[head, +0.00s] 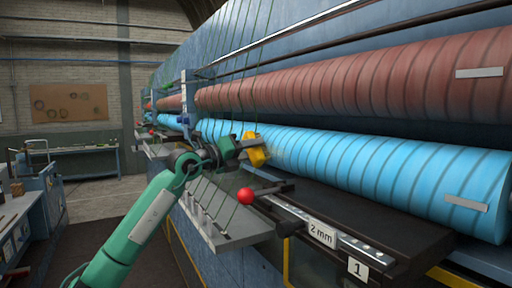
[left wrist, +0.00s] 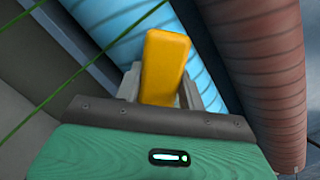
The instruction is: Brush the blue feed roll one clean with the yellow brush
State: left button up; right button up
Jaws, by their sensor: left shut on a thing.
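The blue feed roll one (head: 380,168) is a long, light blue roll with dark spiral bands, running from the right foreground into the distance. It also shows behind the gripper in the left wrist view (left wrist: 205,75). My left gripper (head: 245,150) is shut on the yellow brush (head: 256,150), at the near side of the blue roll toward its left part. In the left wrist view the yellow brush (left wrist: 165,65) stands upright between the two fingers. Its bristles are hidden, and I cannot tell whether they touch the roll. My right gripper is out of view.
A red-brown roll (head: 400,80) lies above the blue one. A red ball knob (head: 245,196) and a dark rail with a "2 mm" label (head: 321,232) sit below. Thin green strands (head: 232,190) hang near my left arm. A workbench (head: 25,215) stands at left.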

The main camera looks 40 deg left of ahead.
pick_arm(q)
jog(key=shift+s+d, duration=0.25)
jog(key=shift+d, duration=0.4)
jog(key=shift+s+d, duration=0.2)
jog(key=shift+d, duration=0.4)
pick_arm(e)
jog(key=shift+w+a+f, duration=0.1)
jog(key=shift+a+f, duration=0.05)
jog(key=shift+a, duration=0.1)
